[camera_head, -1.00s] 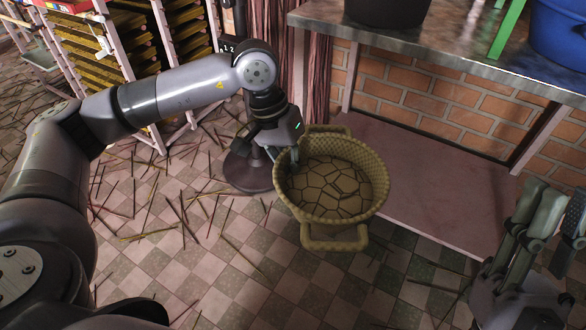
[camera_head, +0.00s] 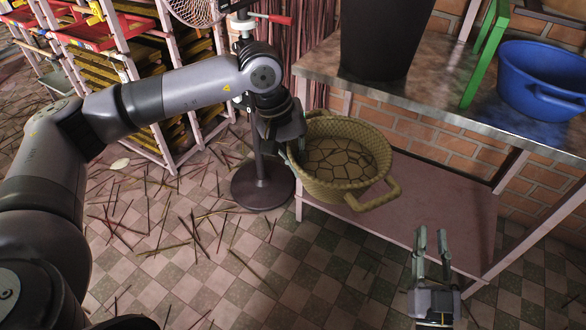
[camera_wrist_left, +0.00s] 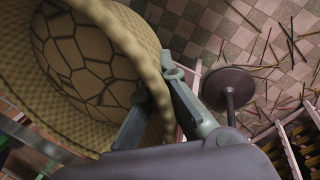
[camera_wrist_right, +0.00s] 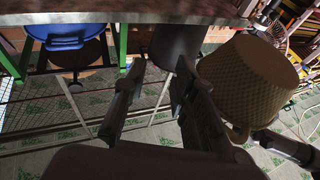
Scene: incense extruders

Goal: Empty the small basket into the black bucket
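The small basket (camera_head: 378,150) is woven and tan, with a loop handle at its lower right. A tan surface with dark crack-like lines shows inside it. My left gripper (camera_head: 293,150) is shut on its left rim; the left wrist view shows one finger inside and one outside the rim (camera_wrist_left: 155,75). The basket hangs beside the table's front left corner, below its top, slightly tilted. The black bucket (camera_head: 382,40) stands upright on the table; its inside is hidden. My right gripper (camera_head: 432,240) is empty and open, low and right of the basket, which its wrist view also shows (camera_wrist_right: 250,85).
The metal-topped table (camera_head: 440,105) also bears a blue tub (camera_head: 545,80) and a green frame (camera_head: 487,55). A pink shelf (camera_head: 440,215) is below. A fan stand (camera_head: 262,185) is close left of the basket. Racks (camera_head: 130,70) stand at the left; sticks litter the floor.

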